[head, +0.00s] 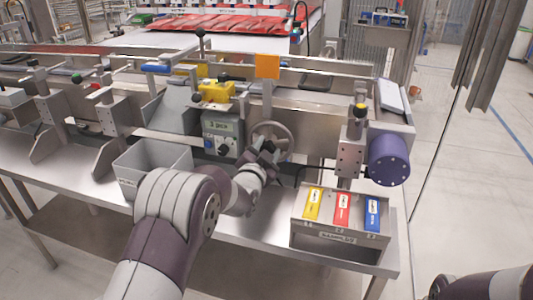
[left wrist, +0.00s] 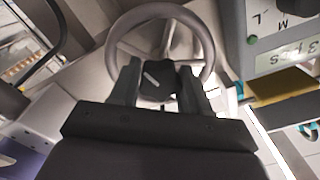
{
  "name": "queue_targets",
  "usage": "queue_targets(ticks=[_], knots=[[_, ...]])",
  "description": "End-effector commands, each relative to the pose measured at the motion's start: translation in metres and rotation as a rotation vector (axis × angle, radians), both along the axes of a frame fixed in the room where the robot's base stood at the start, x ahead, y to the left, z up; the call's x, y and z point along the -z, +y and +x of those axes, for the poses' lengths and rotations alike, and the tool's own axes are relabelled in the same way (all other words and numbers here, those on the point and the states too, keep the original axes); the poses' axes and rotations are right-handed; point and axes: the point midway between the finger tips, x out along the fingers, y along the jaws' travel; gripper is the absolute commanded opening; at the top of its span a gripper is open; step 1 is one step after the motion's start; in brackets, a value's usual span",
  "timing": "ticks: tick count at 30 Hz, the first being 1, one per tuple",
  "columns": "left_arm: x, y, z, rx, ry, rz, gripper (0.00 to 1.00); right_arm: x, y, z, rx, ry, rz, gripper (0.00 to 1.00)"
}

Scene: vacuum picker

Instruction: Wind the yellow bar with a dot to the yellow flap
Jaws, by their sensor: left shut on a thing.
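A grey handwheel (head: 284,130) sits on the front of the machine. My left gripper (head: 265,148) is at its lower front. In the left wrist view, the fingers of my left gripper (left wrist: 160,88) are shut on a dark knob (left wrist: 155,76) with a pale mark, in front of the wheel ring (left wrist: 205,45). A flat yellow bar (head: 200,71) lies on the machine behind, beside a blue one; I cannot make out a dot on it. Part of my right arm shows at bottom right.
A grey control box (head: 222,128) marked "3 pcs" is left of the wheel, below a yellow block (head: 216,91). A samples box (head: 340,238) with yellow, red and blue cards stands at right, below a purple cylinder (head: 388,160).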

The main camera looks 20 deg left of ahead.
Motion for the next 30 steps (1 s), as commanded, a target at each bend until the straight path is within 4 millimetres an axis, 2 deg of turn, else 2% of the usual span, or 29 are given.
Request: queue_targets(ticks=[1,12,30], knots=[[0.0063,0.0,-0.0008,0.001,0.008,0.032,0.16,0.0036,0.0,-0.0001,0.0,0.0,0.0,0.43],[0.005,0.0003,-0.0008,0.001,0.001,0.228,0.16,0.0108,0.0,0.0,0.0,0.0,0.0,0.43],[0.0043,0.0005,-0.0008,0.001,0.001,0.281,0.16,0.0122,0.0,0.0,0.0,0.0,0.0,0.43]])
